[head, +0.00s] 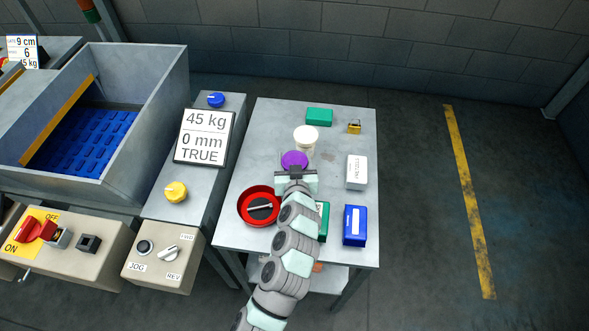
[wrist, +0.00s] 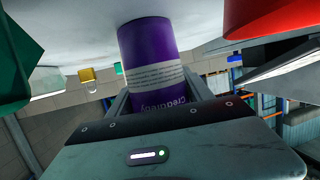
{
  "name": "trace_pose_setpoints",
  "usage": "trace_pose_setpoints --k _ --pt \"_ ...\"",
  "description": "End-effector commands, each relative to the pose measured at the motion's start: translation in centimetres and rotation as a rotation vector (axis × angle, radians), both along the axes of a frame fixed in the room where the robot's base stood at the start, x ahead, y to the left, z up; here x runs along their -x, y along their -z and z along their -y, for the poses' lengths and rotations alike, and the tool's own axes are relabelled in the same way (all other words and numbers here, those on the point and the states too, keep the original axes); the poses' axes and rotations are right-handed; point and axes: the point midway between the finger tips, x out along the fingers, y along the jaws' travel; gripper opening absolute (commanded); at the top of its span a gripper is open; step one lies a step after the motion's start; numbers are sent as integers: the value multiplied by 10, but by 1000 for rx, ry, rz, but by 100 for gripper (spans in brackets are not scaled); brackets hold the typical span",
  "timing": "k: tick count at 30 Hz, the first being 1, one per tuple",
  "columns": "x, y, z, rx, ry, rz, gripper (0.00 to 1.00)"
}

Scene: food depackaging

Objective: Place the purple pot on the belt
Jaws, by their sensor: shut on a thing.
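The purple pot (head: 294,159) is near the middle of the grey table, in front of a white round-topped container. In the wrist view the purple pot (wrist: 150,62) shows a grey label band and sits between the fingers. My gripper (head: 296,172) is shut on the pot; it also shows in the wrist view (wrist: 160,95). I cannot tell whether the pot touches the table. The belt (head: 88,140) is blue, inside the grey-walled machine at the left.
A red bowl (head: 244,205) is left of my arm. A white container (head: 305,135), green box (head: 319,117), yellow padlock (head: 354,127), white box (head: 357,172) and blue box (head: 354,226) stand on the table. The machine's high side wall (head: 160,110) and a sign (head: 204,138) lie between table and belt.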

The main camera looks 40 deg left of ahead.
Motion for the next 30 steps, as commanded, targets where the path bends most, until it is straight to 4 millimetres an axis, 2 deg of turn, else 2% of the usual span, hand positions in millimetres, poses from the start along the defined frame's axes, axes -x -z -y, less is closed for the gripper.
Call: trace_pose_setpoints --k 2,13,23,26,30 --pt "0 0 0 0 0 0 37" --pt "0 0 0 0 0 0 7" --pt "4 -7 4 -1 0 1 7" --pt "9 -17 10 -3 1 4 7" --pt "27 -29 29 0 1 3 7"
